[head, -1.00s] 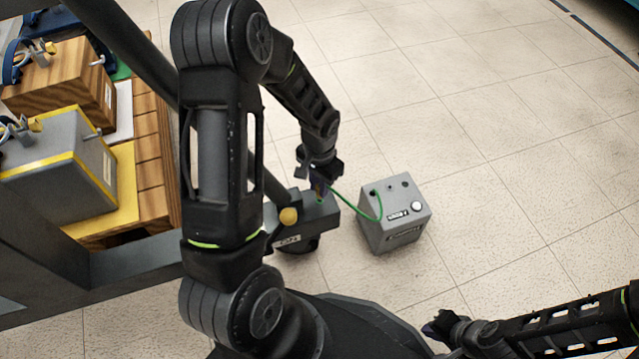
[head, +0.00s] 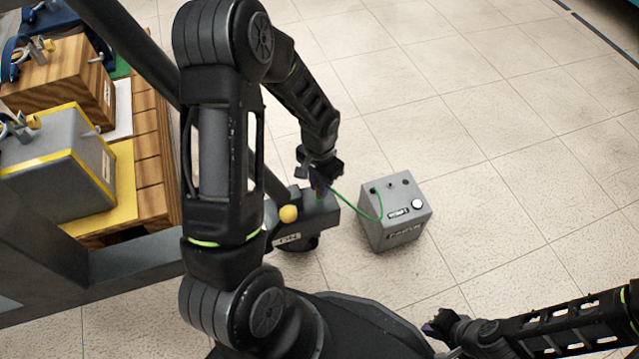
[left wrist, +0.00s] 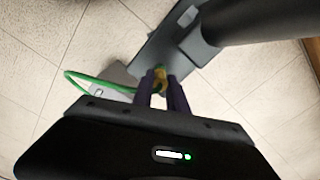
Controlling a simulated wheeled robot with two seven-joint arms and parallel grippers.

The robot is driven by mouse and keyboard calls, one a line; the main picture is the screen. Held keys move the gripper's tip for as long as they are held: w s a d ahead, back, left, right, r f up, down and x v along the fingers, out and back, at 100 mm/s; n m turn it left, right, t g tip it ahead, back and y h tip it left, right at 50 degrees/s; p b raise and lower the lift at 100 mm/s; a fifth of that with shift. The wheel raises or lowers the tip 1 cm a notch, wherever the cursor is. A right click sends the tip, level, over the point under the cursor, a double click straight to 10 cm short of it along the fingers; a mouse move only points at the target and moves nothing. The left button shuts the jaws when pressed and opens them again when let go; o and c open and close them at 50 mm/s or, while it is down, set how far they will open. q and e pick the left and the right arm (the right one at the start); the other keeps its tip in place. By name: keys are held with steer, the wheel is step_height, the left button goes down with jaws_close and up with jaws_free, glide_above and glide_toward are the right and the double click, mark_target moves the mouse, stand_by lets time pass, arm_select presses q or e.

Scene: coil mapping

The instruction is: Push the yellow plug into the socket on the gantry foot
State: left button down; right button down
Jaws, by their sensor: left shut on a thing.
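My left gripper (head: 319,187) is right above the end of the grey gantry foot (head: 322,210), pointing down. In the left wrist view its two purple fingers (left wrist: 161,90) are shut on the yellow plug (left wrist: 160,74), which carries a green cable. The plug's tip is at the dark gantry foot (left wrist: 150,62). I cannot tell how deep it sits, and the socket is hidden under the plug and fingers. My right gripper (head: 436,327) is at the lower right, away from the foot; its jaw opening is not clear.
A grey box (head: 397,225) with a white button stands on the floor right of the foot, joined to the plug by the green cable (head: 366,212). A yellow knob (head: 288,214) is on the foot. Loaded pallets (head: 150,170) stand at left. The tiled floor right is clear.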

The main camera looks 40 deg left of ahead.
arm_select(q)
steer(key=shift+f+b, duration=0.55)
steer(key=shift+f, duration=0.3)
stand_by(0.5)
steer(key=c, duration=1.2)
jaws_free()
steer(key=shift+c, duration=0.2)
step_height(320, 180, up, 7)
steer(key=p, duration=0.3)
steer(key=shift+r, duration=0.4)
